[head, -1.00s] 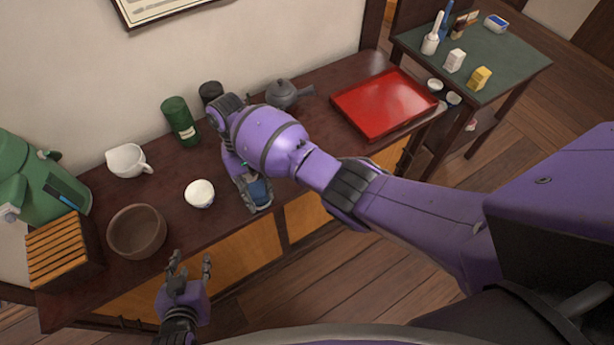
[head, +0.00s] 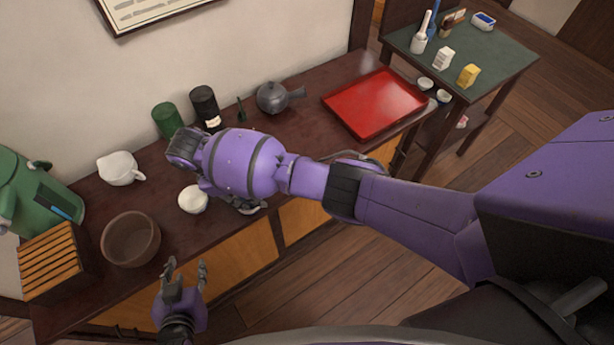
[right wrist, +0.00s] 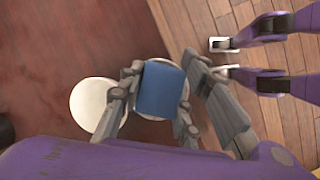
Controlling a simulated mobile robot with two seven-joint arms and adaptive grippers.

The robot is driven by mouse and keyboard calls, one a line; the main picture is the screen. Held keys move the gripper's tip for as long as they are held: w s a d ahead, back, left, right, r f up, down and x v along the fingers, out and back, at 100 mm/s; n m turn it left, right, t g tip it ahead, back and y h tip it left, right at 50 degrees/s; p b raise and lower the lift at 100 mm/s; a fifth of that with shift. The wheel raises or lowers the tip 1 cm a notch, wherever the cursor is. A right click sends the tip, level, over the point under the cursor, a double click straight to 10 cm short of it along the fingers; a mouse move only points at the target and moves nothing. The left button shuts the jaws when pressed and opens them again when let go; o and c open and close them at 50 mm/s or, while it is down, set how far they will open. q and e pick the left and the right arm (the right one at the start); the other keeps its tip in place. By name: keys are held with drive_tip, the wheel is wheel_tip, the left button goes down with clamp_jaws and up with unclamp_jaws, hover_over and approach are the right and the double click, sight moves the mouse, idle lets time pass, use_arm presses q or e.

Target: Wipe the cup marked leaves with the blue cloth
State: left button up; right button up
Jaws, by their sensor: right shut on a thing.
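The blue cloth (right wrist: 161,90) is between the fingers of my right gripper (right wrist: 157,97) in the right wrist view, and the gripper is shut on it. A pale curved rim (right wrist: 152,117) shows partly from under the cloth; I cannot tell what it belongs to. A white cup (head: 193,199) stands on the dark counter just left of my right gripper (head: 246,206); it also shows in the right wrist view (right wrist: 88,104). No leaf marking is readable. In the head view my arm hides the cloth. My left gripper (head: 185,268) is open and empty at the counter's front edge.
A brown bowl (head: 131,240), a white pouring jug (head: 119,168) and a slatted wooden box (head: 50,261) stand left. Green (head: 168,121) and black (head: 206,106) canisters and a grey teapot (head: 274,98) stand behind my arm. A red tray (head: 375,102) lies right.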

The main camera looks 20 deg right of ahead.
drive_tip(key=shift+w+r, duration=0.1)
drive_tip(key=shift+r, duration=0.05)
drive_tip(key=m, duration=0.2)
drive_tip(key=m+g, duration=0.1)
drive_tip(key=m, duration=0.1)
drive_tip(key=m+g+y, duration=0.1)
drive_tip(key=m, duration=0.1)
drive_tip(key=shift+a+m, duration=0.3)
drive_tip(key=m+g+y, duration=0.1)
drive_tip(key=m, duration=0.3)
drive_tip(key=shift+a, duration=0.1)
drive_tip(key=m+y, duration=0.1)
drive_tip(key=m, duration=0.2)
drive_tip(key=shift+s+g, duration=0.2)
drive_tip(key=shift+g, duration=0.2)
drive_tip(key=n+h, duration=0.1)
drive_tip(key=n, duration=0.2)
drive_tip(key=n+t+h, duration=0.1)
drive_tip(key=n, duration=0.2)
drive_tip(key=shift+n+t, duration=0.3)
drive_tip(key=shift+n, duration=0.1)
drive_tip(key=n+t, duration=0.1)
drive_tip(key=n, duration=0.2)
drive_tip(key=n+t+h, duration=0.1)
drive_tip(key=n, duration=0.2)
drive_tip(key=shift+n, duration=0.4)
